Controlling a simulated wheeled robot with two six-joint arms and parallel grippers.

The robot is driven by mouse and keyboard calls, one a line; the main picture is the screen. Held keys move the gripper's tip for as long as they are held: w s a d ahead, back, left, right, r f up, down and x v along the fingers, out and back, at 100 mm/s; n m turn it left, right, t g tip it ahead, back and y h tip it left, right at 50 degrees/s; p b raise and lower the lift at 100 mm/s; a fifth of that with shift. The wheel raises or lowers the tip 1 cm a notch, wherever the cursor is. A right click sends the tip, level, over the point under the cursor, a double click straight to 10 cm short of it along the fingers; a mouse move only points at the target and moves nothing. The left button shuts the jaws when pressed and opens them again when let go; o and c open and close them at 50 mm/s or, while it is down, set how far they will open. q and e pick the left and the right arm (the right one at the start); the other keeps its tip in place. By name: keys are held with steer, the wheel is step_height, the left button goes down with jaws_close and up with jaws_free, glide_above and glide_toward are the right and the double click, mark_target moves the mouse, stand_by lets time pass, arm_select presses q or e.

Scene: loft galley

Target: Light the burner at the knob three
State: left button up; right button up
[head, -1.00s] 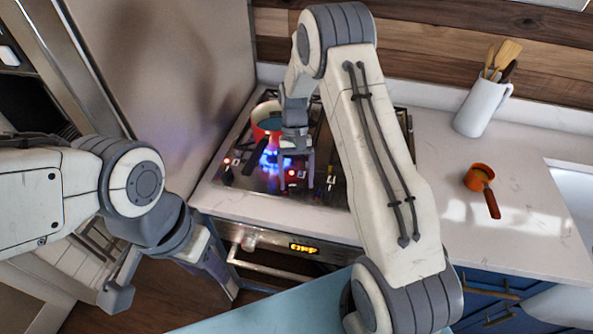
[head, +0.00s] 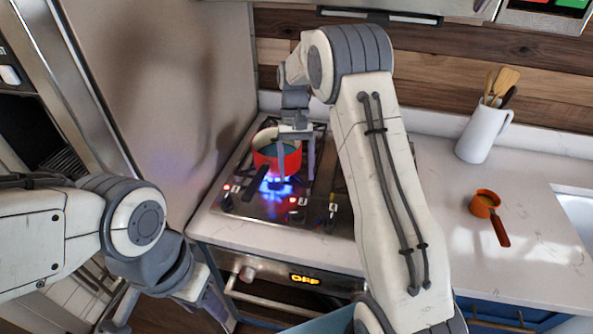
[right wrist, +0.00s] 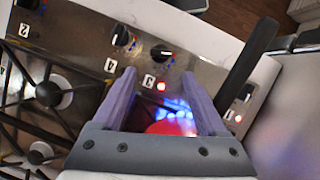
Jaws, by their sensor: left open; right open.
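The hob (head: 255,208) carries a row of knobs along its front edge. In the right wrist view the labels appear upside down. Knob three (right wrist: 160,52) has a lit red light beside its label. Knob four (right wrist: 122,38) is beside it, and knob one (right wrist: 243,92) also has a lit red light. Blue flames (head: 275,186) burn under a red saucepan (head: 268,160), and show between my fingers in the right wrist view. My left gripper (head: 210,299) is open, low at the left and partly cut off.
The saucepan's dark handle (head: 245,182) sticks out over the front of the hob. The oven (head: 270,273) below shows OFF. An orange small pan (head: 486,203) and a white utensil jug (head: 482,122) stand on the right counter. A tall panel (head: 170,90) bounds the left.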

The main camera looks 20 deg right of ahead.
steer(key=shift+s+a+n+p, duration=0.15)
steer(key=shift+n+p, duration=0.25)
steer(key=shift+c, duration=1)
steer(key=n+t+h+p, duration=0.3)
steer(key=n+h+p, duration=0.4)
steer(key=n, duration=1)
glide_toward(297, 212)
steer(key=shift+y, duration=0.8)
steer(key=p+x, duration=0.1)
steer(key=x, duration=0.1)
steer(key=d+p+x, duration=0.1)
steer(key=x, duration=0.2)
steer(key=p+x, duration=0.1)
steer(key=x, duration=0.2)
steer(key=shift+d, duration=0.25)
steer(key=shift+c, duration=0.3)
jaws_close()
